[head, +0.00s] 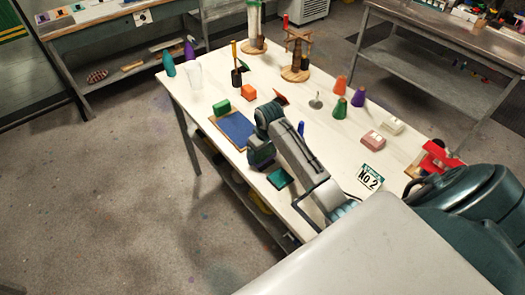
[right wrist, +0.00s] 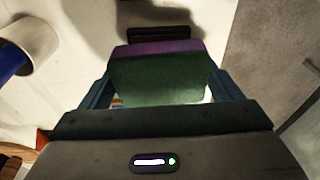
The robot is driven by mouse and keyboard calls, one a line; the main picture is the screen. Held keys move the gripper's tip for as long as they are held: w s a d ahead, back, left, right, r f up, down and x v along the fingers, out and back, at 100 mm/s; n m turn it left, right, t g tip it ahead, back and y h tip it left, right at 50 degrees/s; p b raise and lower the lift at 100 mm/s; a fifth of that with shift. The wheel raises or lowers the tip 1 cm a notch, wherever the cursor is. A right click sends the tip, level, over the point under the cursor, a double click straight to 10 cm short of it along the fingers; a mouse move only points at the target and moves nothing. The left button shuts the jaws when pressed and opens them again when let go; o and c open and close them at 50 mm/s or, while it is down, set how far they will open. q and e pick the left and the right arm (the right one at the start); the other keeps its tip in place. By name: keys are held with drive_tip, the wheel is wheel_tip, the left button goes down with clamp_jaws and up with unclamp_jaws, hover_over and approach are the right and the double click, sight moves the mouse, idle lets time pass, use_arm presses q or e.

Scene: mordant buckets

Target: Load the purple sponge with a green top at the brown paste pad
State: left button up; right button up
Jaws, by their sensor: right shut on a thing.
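My right gripper (head: 262,163) is low over the white table near its front edge, beside the blue pad. In the right wrist view its fingers (right wrist: 163,88) are shut on the sponge (right wrist: 158,82), which shows a large green face and a purple band along its far edge. No clearly brown pad shows in the head view. My left gripper is out of view.

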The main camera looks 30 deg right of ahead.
sight(263, 153)
drive_tip(key=shift+s+f, duration=0.1)
drive_tip(key=shift+f, duration=0.45)
idle(1.9)
drive_tip(key=shift+r, duration=3.55)
drive_tip(key=shift+f, duration=0.1)
